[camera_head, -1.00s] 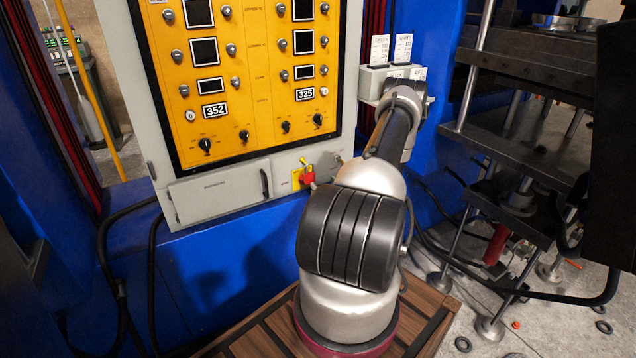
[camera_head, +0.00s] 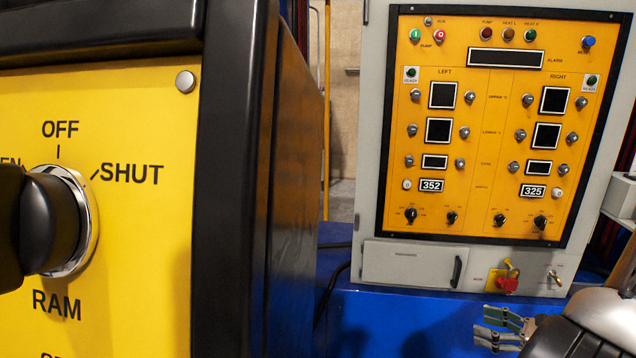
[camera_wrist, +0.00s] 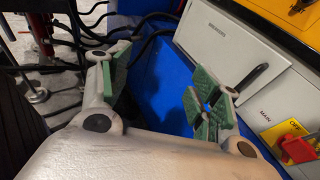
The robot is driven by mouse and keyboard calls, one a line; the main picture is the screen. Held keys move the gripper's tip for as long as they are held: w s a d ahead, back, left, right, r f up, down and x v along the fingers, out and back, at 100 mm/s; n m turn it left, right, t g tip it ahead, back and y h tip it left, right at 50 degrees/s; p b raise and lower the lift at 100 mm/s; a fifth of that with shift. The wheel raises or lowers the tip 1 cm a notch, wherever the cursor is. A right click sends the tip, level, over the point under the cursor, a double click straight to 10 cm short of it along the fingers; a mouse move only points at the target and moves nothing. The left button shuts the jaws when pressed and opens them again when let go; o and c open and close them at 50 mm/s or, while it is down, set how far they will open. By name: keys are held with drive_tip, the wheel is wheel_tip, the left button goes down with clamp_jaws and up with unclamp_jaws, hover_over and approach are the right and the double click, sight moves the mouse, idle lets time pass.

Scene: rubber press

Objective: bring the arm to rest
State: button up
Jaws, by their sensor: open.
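My gripper (camera_head: 502,328) is at the lower right of the head view, below the yellow control panel. Its two fingers with green pads are apart, with nothing between them. In the wrist view my gripper (camera_wrist: 160,88) is also open and empty, with blue machine surface behind the gap. My arm's end is silver and black, and most of the arm is cut off by the head view's lower right edge.
The control panel (camera_head: 477,187) stands upright behind my gripper. A red lockout piece (camera_head: 507,285) sits below it, near my gripper; it also shows in the wrist view (camera_wrist: 298,150). A black-framed RAM switch box (camera_head: 120,250) fills the left. Cables lie behind.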

drive_tip(key=s+a+r+n+g+h, duration=0.3)
drive_tip(key=s+r+n+g+h, duration=0.1)
drive_tip(key=s+r+n+g, duration=1.05)
drive_tip(key=w+a+r+n+t+h, duration=0.1)
drive_tip(key=a+r+n+t+h, duration=0.2)
drive_tip(key=r+n, duration=0.3)
drive_tip(key=w+a+r+n+t+h, duration=0.1)
drive_tip(key=a+r+n+t+h, duration=0.2)
drive_tip(key=r, duration=0.9)
drive_tip(key=n+t, duration=0.2)
drive_tip(key=n, duration=0.2)
drive_tip(key=shift+w+r, duration=0.2)
drive_tip(key=shift+w, duration=0.1)
drive_tip(key=shift+a, duration=0.1)
